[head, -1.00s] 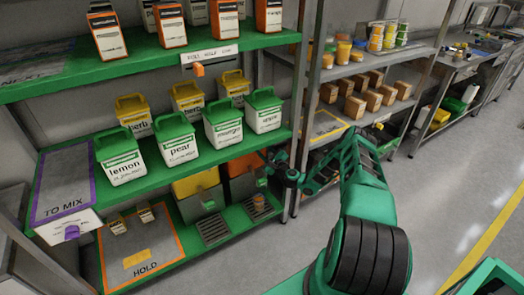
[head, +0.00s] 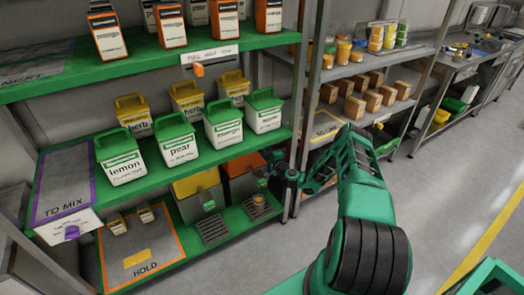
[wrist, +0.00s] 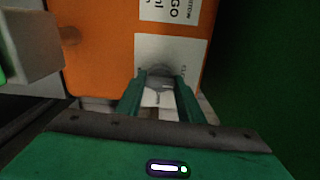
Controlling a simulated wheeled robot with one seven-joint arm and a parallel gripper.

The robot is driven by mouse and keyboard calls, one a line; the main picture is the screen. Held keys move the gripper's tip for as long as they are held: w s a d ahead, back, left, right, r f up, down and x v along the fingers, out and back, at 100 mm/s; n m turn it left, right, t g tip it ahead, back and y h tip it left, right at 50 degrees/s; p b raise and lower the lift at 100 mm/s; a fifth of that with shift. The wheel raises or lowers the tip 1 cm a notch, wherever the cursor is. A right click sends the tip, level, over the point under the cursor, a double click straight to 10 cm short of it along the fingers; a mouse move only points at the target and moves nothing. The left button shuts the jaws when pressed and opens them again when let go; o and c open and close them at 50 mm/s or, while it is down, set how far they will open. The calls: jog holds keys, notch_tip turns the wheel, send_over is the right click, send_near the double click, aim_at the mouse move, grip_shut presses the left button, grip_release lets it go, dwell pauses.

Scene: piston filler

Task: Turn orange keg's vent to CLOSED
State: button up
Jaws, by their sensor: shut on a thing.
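The orange keg (head: 239,163) stands on the lower green shelf, right of a yellow keg, partly hidden by my gripper. In the wrist view the orange keg (wrist: 105,50) fills the middle, with white labels turned sideways. My gripper (wrist: 160,92) has its two green fingers around a small grey piece (wrist: 158,80) in front of the lower label, and is shut on it. I take this piece for the vent handle; its setting cannot be read. In the head view my gripper (head: 270,171) is at the orange keg's right front.
The yellow keg (head: 195,182) is beside the orange one. Drip grates (head: 213,229) lie in front. A grey shelf post (head: 304,110) stands close to my wrist. Tubs such as the pear tub (head: 178,140) stand on the shelf above. The floor at right is clear.

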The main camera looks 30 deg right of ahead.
jog(key=shift+s+f+n, duration=0.15)
jog(key=shift+f+n, duration=0.2)
jog(key=shift+n, duration=0.05)
jog(key=o, duration=1.1)
jog(key=shift+c, duration=0.2)
jog(key=shift+r, duration=0.15)
jog(key=s, duration=1)
jog(key=shift+s+d, duration=0.15)
jog(key=shift+s, duration=0.15)
